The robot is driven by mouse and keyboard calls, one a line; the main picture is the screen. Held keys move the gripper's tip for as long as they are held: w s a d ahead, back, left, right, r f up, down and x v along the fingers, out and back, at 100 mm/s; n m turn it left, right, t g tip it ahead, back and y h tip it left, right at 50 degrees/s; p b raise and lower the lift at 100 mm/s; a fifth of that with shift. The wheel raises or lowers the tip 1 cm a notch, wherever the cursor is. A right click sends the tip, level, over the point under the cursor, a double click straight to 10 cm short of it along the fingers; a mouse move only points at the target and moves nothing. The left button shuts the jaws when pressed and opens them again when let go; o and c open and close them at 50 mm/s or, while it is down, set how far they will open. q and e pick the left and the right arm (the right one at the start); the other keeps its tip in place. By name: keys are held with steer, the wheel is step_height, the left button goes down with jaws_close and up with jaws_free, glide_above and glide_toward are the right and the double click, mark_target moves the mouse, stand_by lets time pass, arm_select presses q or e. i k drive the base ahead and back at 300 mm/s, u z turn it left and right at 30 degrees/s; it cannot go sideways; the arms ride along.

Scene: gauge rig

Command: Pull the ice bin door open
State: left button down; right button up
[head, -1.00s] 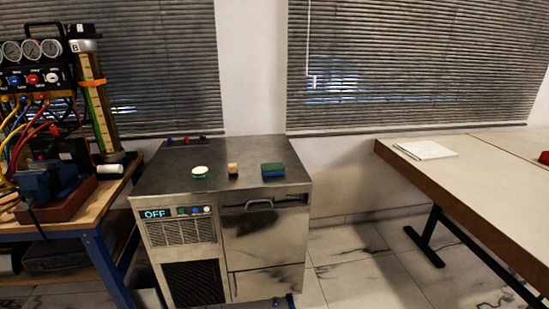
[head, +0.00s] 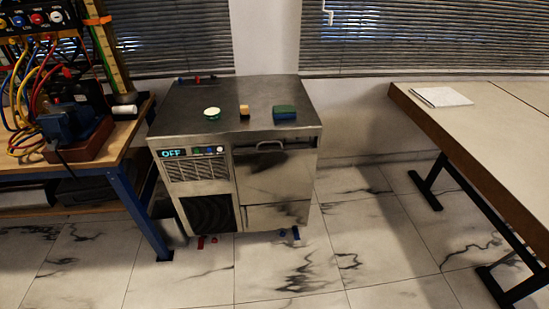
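The ice machine (head: 215,106) is a steel cabinet standing against the wall in the middle of the head view. Its ice bin door (head: 275,178) is on the right part of the front and looks closed. A bar handle (head: 270,145) runs along the top of the door. A lower panel (head: 277,215) sits below the door. A display (head: 171,153) at the front left reads OFF. Neither of my grippers shows in the head view.
A round white-green item (head: 211,113), a small tan block (head: 244,111) and a green-blue sponge (head: 284,112) lie on the cabinet top. A workbench (head: 140,117) stands at left, a table (head: 470,125) at right. The tiled floor (head: 285,275) in front is clear.

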mark_target(280, 173)
steer(key=z, duration=0.05)
steer(key=k, duration=0.6)
steer(key=z, duration=0.3)
steer(key=i, duration=1.2)
steer(key=z, duration=0.6)
